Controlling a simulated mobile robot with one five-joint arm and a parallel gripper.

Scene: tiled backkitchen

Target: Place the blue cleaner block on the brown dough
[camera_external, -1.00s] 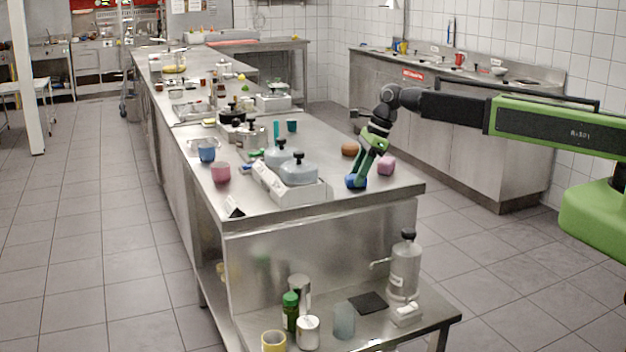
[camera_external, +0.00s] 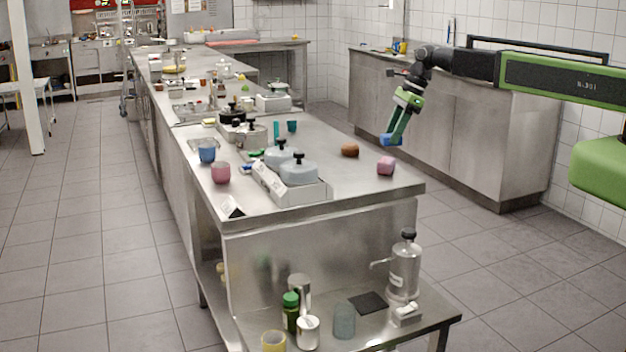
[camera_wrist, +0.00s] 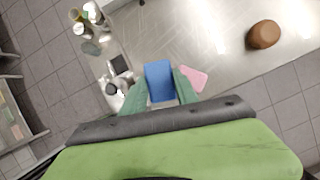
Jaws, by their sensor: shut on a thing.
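The blue cleaner block (camera_external: 391,140) is held in my gripper (camera_external: 394,133), raised above the right side of the steel table. In the wrist view the blue block (camera_wrist: 159,81) sits between the two green fingers of my gripper (camera_wrist: 160,92), which are shut on it. The brown dough (camera_external: 350,150) lies on the table to the left of the held block in the external view. The dough (camera_wrist: 263,35) shows at the upper right of the wrist view, apart from my gripper.
The steel tabletop around the dough is clear.

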